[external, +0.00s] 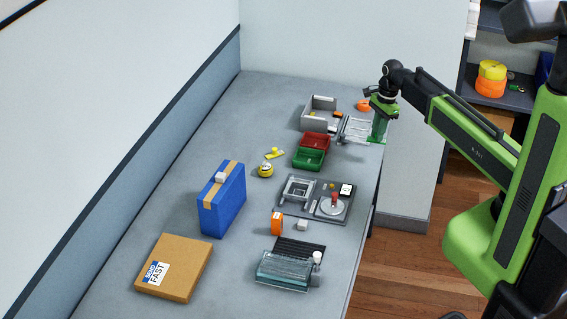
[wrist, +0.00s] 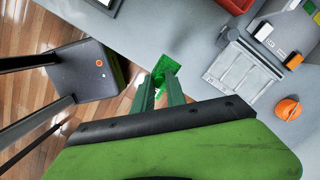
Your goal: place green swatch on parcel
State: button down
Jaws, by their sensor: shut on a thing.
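The green swatch (wrist: 168,66) is a small bright green piece at the fingertips in the wrist view. My gripper (wrist: 158,82) is shut on it. In the external view my gripper (external: 381,118) points down at the table's far right edge, beside a clear-topped grey holder (external: 357,129). The swatch is hard to tell from the green fingers there. The parcel, a flat brown cardboard box (external: 187,262) with a white and blue label, lies at the near left of the table, far from my gripper.
An upright blue box (external: 222,204) with a tan strap stands behind the parcel. Red (external: 314,141) and green (external: 308,160) trays, a grey bin (external: 318,107), a grey fixture plate (external: 312,203), an orange roll (external: 277,223) and a clear-covered device (external: 284,272) occupy the right side.

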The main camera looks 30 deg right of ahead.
jog(key=shift+s+d+r+p, duration=0.15)
jog(key=shift+s+d+r, duration=0.15)
jog(key=shift+d, duration=0.2)
jog(key=shift+s+d+r+p, duration=0.15)
jog(key=shift+d+r, duration=0.15)
jog(key=shift+d, duration=0.2)
